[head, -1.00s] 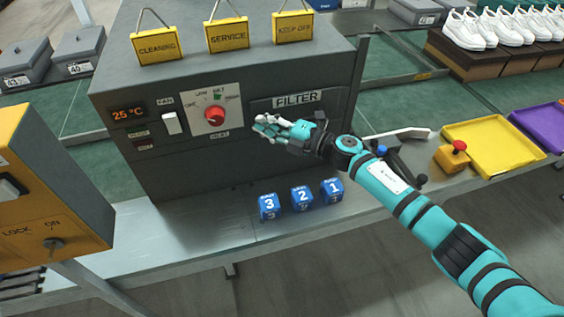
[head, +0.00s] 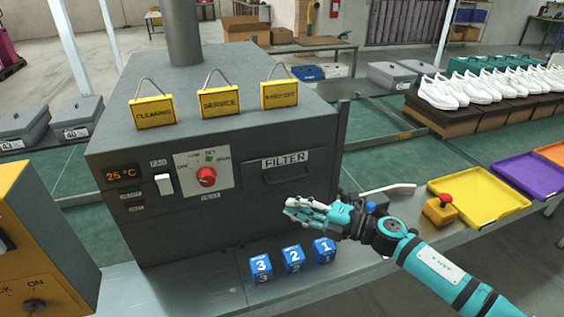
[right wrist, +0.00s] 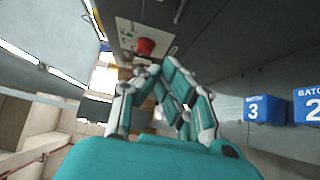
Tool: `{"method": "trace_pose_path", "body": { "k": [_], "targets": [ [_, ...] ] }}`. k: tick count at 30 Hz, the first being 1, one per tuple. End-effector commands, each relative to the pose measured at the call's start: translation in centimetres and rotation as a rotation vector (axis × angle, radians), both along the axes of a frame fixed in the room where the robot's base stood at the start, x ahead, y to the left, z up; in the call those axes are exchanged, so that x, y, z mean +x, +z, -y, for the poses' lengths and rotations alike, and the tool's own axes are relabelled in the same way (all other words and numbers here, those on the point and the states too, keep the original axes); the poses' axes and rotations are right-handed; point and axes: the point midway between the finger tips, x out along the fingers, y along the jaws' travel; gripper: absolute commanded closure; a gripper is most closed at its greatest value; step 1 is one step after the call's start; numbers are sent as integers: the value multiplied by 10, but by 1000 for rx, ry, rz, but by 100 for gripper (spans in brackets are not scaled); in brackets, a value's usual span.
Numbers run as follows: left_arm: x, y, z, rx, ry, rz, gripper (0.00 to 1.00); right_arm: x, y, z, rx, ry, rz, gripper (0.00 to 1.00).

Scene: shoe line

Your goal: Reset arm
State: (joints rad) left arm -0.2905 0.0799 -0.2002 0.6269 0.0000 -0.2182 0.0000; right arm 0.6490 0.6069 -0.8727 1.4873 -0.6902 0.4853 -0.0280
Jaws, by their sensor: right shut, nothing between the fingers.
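My right gripper (head: 300,211) is shut and empty, held in front of the dark grey machine (head: 230,225) below its filter handle. It also shows in the right wrist view (right wrist: 160,75), with the fingers drawn together. The red knob (head: 206,177) on the machine's white dial plate is up and left of the gripper, apart from it. The knob also shows in the right wrist view (right wrist: 145,46). My left gripper is not in the head view.
Blue batch blocks 3 (head: 261,268), 2 (head: 293,258) and 1 (head: 324,250) stand on the bench below the gripper. A yellow box with a red button (head: 440,211) and a yellow tray (head: 478,200) lie to the right. Yellow signs, including the service sign (head: 220,101), stand on the machine.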

Motion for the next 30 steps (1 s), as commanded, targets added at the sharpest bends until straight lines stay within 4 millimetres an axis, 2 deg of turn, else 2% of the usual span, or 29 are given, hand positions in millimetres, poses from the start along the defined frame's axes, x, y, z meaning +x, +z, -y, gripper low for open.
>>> {"method": "trace_pose_path", "body": {
  "k": [5,8,11,14,17,21,24,30],
  "targets": [
    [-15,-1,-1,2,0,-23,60,-3,2,-7,78,-65,-40,100],
    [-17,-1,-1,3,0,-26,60,-7,5,-10,218,-207,-134,100],
    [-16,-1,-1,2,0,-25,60,-14,-3,5,387,-420,-300,100],
    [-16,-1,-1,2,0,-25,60,-30,-26,36,526,-658,-513,100],
    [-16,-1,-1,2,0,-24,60,-63,-65,72,620,-897,-755,100],
    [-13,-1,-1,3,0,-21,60,-134,-119,115,672,-1191,-1091,100],
    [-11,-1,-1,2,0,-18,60,-178,-142,132,667,-1325,-1256,100],
    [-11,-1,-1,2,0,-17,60,-247,-165,149,633,-1494,-1477,100]
  ]
}}
